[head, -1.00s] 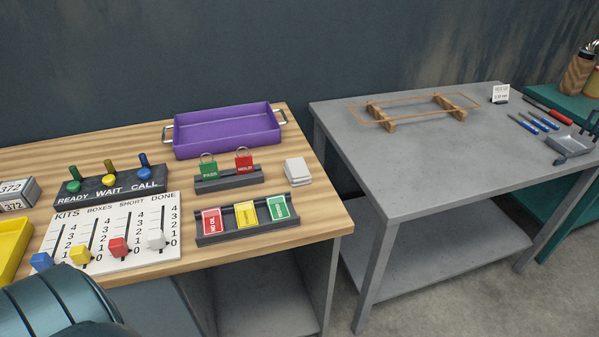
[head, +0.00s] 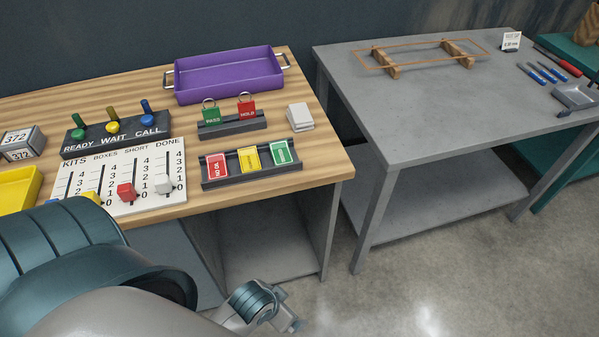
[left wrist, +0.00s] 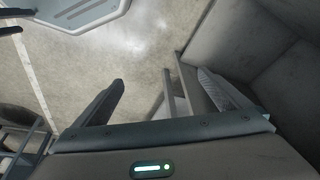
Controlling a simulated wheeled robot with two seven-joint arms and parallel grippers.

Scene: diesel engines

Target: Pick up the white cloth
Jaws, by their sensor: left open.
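The white cloth (head: 300,116) is a small folded stack lying flat on the wooden table, near its right edge. It is beside the rack with the red and green tags. My left gripper (head: 290,316) is low in front of the wooden table, below its top and well apart from the cloth. In the left wrist view my left gripper (left wrist: 158,98) is open, with its fingers spread above the floor and nothing seen between the tips. The cloth cannot be made out in that view. My right gripper is not in view.
The wooden table (head: 325,170) also holds a purple tray (head: 228,78), a tag rack (head: 250,165) and a slider board (head: 125,180). A grey metal table (head: 420,115) stands to the right across a narrow gap. Grey panels (left wrist: 255,50) rise close beside the left gripper.

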